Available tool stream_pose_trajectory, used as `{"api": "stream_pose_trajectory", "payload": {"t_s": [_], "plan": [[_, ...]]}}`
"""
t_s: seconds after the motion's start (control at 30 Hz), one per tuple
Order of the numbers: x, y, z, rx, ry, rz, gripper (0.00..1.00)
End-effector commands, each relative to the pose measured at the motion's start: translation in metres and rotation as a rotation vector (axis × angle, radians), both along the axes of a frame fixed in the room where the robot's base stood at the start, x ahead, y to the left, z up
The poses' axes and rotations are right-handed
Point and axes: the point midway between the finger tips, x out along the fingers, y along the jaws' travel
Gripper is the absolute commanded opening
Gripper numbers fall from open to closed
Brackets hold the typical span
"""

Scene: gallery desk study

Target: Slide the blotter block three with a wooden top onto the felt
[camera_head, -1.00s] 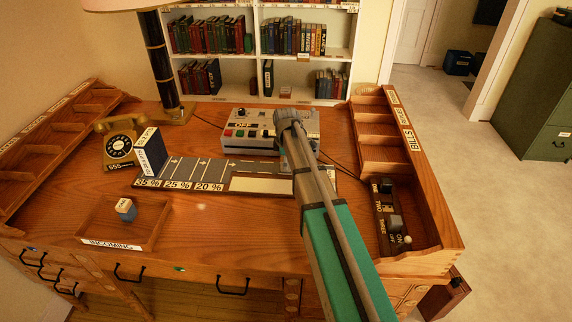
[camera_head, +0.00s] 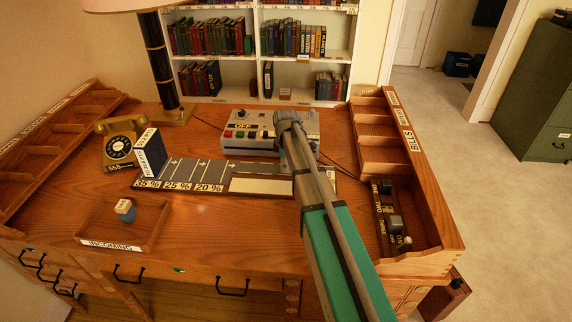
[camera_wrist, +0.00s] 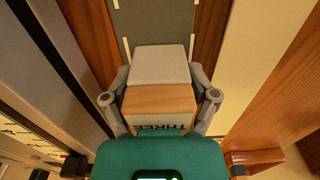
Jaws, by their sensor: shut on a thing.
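In the wrist view my gripper (camera_wrist: 160,78) is shut on the blotter block three (camera_wrist: 160,100), one finger along each side. A dark grey strip with white marks (camera_wrist: 157,25) runs straight out beyond the block. In the head view my arm hides most of the block and the fingertips, near the right part of the grey marked board (camera_head: 215,171). I cannot tell which surface is the felt; a cream panel (camera_head: 262,185) lies at the board's front.
A grey control box (camera_head: 262,130) stands behind the board. A dark blue block (camera_head: 151,154) stands on the board's left end, next to the telephone (camera_head: 119,147). The incoming tray (camera_head: 95,230) holds a small blue block. A wooden bills rack (camera_head: 415,150) edges the right side.

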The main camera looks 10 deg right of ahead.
Motion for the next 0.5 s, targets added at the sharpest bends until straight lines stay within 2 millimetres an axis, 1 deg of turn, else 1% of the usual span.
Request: {"api": "stream_pose_trajectory", "payload": {"t_s": [0.13, 0.17, 0.2, 0.27, 0.3, 0.5], "plan": [[-0.0014, -0.0001, -0.0008, 0.000, 0.002, 0.000, 0.24], [-0.0015, 0.0000, -0.0008, 0.000, 0.002, 0.000, 0.79], [-0.0015, 0.0000, -0.0009, 0.000, 0.003, 0.000, 0.86], [-0.0016, 0.0000, -0.0009, 0.000, 0.003, 0.000, 0.98], [-0.0015, 0.0000, -0.0009, 0.000, 0.003, 0.000, 1.00], [-0.0012, -0.0001, -0.0007, 0.000, 0.002, 0.000, 1.00]]}}
